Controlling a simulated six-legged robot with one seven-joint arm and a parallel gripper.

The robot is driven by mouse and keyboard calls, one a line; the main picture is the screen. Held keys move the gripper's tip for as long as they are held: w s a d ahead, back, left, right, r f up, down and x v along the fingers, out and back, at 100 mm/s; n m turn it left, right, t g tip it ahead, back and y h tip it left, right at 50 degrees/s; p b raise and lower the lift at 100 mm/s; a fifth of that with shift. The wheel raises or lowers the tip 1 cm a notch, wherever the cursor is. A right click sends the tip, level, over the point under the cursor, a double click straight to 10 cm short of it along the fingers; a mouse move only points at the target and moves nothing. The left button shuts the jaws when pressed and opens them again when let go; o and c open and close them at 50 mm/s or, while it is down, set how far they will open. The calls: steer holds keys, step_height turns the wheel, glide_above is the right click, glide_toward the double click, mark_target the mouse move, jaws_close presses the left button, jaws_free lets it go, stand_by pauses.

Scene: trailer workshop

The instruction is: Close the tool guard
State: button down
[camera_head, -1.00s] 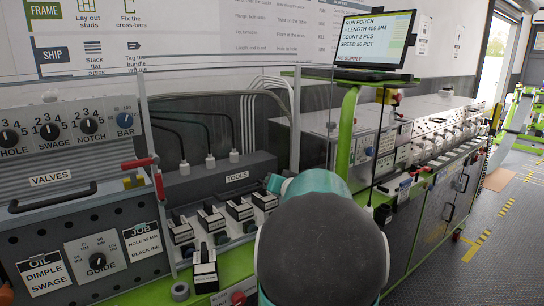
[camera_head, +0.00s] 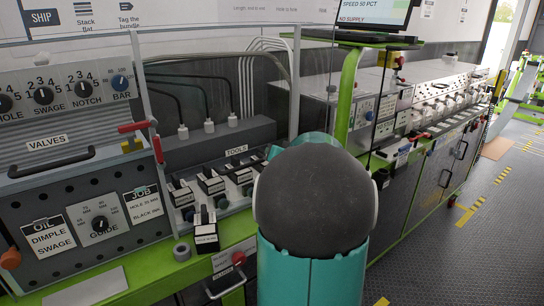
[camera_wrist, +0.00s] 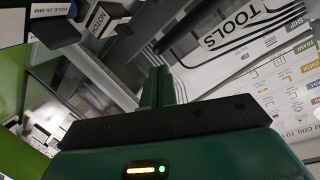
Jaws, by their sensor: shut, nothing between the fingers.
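The TOOLS bay (camera_head: 237,150) is at the middle left of the head view, with a row of black-and-white tool levers (camera_head: 210,182). A clear panel with a thin pale edge (camera_head: 139,75) stands around this bay and looks like the guard; I cannot tell how far open it is. A red handle (camera_head: 140,127) is beside its left edge. My gripper (camera_wrist: 162,75) shows in the wrist view with its fingers together and empty. The TOOLS label (camera_wrist: 233,27) is beyond it, to the upper right. In the head view my own arm hides the gripper and the bay's right part.
A VALVES cabinet (camera_head: 60,175) with dials above stands at the left. A monitor (camera_head: 372,15) on a green post is above the bench, right of the bay. A long control bench (camera_head: 440,120) runs back at the right. The floor (camera_head: 480,245) at the right is clear.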

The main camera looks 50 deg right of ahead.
steer(key=s+a+r, duration=0.2)
steer(key=s+r, duration=0.3)
steer(key=s, duration=0.5)
steer(key=shift+a, duration=0.4)
steer(key=w+a+f+n+g+y, duration=0.1)
steer(key=w+a+n+y, duration=0.25)
steer(key=a, duration=0.95)
steer(key=w+a+f+n+g+y, duration=0.15)
steer(key=w+a+y, duration=0.3)
steer(key=a, duration=0.75)
steer(key=s+a+f+n+g+h, duration=0.1)
steer(key=s+a+f+n+g, duration=0.1)
steer(key=s+a, duration=0.4)
steer(key=s+a+f+n+g+h, duration=0.1)
steer(key=s+a+f+n+g, duration=0.2)
steer(key=s+a, duration=0.4)
steer(key=a+f+g, duration=0.1)
steer(key=a+f, duration=0.1)
steer(key=a, duration=0.5)
steer(key=shift+s+f, duration=0.15)
steer(key=shift+s, duration=0.1)
